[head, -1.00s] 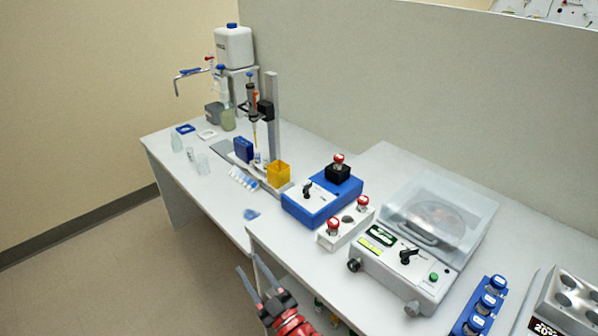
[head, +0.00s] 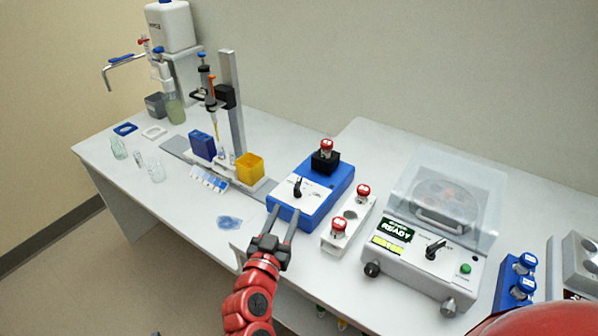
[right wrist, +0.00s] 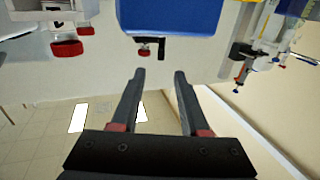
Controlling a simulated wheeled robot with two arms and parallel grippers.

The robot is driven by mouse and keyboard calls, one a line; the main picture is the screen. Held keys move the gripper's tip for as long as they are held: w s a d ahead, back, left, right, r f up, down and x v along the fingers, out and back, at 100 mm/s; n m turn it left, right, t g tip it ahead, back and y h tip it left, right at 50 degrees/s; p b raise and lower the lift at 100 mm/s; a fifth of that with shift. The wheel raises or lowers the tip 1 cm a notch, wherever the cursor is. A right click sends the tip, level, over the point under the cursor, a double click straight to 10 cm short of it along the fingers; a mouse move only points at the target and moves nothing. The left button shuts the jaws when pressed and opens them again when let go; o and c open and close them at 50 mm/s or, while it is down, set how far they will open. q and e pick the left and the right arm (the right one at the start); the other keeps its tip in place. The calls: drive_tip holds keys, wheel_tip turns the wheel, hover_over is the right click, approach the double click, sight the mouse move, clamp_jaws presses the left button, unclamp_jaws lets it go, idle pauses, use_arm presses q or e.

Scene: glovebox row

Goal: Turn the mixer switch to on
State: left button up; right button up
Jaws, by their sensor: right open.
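The mixer is a blue box (head: 337,196) on the bench in the middle of the head view, with a light panel (head: 289,194) on its top. A black switch knob (head: 298,186) stands on this panel. A red-capped vial (head: 326,148) sits in a black holder (head: 324,163) at its back. My right gripper (head: 281,212) is open and empty, its fingertips close to the mixer's front edge below the knob; contact cannot be told. The right wrist view shows the blue box (right wrist: 170,15) beyond the open fingers, with the knob not visible. My left gripper is out of view.
A white rack (head: 350,222) with red-capped vials stands right of the mixer, then a clear-lidded centrifuge (head: 420,262). Left are a yellow box (head: 250,167) and a pipette stand (head: 232,100). A blue puddle-like patch (head: 229,222) lies near the bench edge.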

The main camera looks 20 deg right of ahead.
sight(301, 178)
drive_tip(key=p+x, duration=0.4)
drive_tip(key=x, duration=1)
drive_tip(key=shift+w, duration=0.1)
drive_tip(key=shift+w+d, duration=0.2)
drive_tip(key=shift+w, duration=0.15)
clamp_jaws()
